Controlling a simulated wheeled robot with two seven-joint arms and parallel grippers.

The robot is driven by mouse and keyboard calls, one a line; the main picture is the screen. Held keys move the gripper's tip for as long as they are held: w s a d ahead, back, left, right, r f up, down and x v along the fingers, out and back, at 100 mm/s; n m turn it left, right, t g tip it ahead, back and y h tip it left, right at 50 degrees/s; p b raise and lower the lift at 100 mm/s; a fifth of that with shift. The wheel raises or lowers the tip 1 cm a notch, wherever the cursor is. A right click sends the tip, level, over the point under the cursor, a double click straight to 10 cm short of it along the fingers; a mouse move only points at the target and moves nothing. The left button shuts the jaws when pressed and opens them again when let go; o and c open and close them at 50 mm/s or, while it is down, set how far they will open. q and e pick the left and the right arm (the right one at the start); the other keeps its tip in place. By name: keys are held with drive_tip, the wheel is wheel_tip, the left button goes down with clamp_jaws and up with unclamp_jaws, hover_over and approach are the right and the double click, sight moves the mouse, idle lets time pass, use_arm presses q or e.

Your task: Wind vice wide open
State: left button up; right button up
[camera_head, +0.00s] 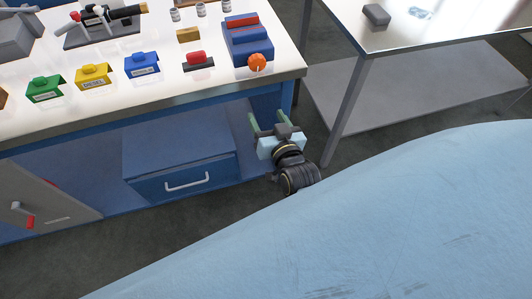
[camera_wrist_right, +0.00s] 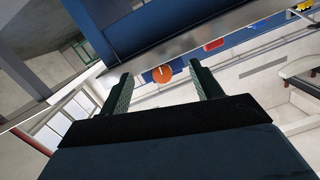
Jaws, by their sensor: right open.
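The vice (camera_head: 247,36) is a blue block with a red strip on top. It sits at the right end of the bench top, near the front edge. Its round orange knob (camera_head: 257,62) faces the front and has a pale mark. My right gripper (camera_head: 267,117) is open and empty, below and in front of the bench's right front corner, apart from the knob. In the right wrist view the orange knob (camera_wrist_right: 162,74) shows beyond and between the open fingers of the gripper (camera_wrist_right: 160,75). How far the vice jaws are apart is hard to tell. My left gripper is not in view.
The bench's front edge (camera_head: 150,108) lies between my right gripper and the vice. A red-topped block (camera_head: 198,61) and blue (camera_head: 142,65), yellow (camera_head: 93,76) and green (camera_head: 45,89) holders stand left of the vice. A second table (camera_head: 430,35) stands right, across a gap.

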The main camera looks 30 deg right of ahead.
drive_tip(key=s+a+f+n+g+y, duration=0.1)
drive_tip(key=s+a+f+g, duration=0.1)
drive_tip(key=f, duration=0.7)
drive_tip(key=s+a+f+n+g+y, duration=0.1)
drive_tip(key=s+f, duration=0.3)
drive_tip(key=f, duration=0.5)
drive_tip(key=shift+s+a+f+n+g+y, duration=0.15)
drive_tip(key=shift+s+a+n+g+y, duration=0.25)
drive_tip(key=shift+a+g, duration=0.5)
drive_tip(key=s+f+n+g, duration=0.2)
drive_tip(key=s+f+g, duration=0.3)
drive_tip(key=s+f, duration=0.85)
drive_tip(key=s+d+f+g, duration=0.2)
drive_tip(key=s+d+f, duration=0.1)
drive_tip(key=s, duration=0.6)
drive_tip(key=s+d+f+n+g, duration=0.1)
drive_tip(key=s+d+f+g, duration=0.2)
drive_tip(key=s, duration=0.7)
wheel_tip(320, 180, down, 3)
drive_tip(key=shift+s+d+r+n+g, duration=0.15)
drive_tip(key=shift+s+d+n+g, duration=0.15)
drive_tip(key=shift+d, duration=0.4)
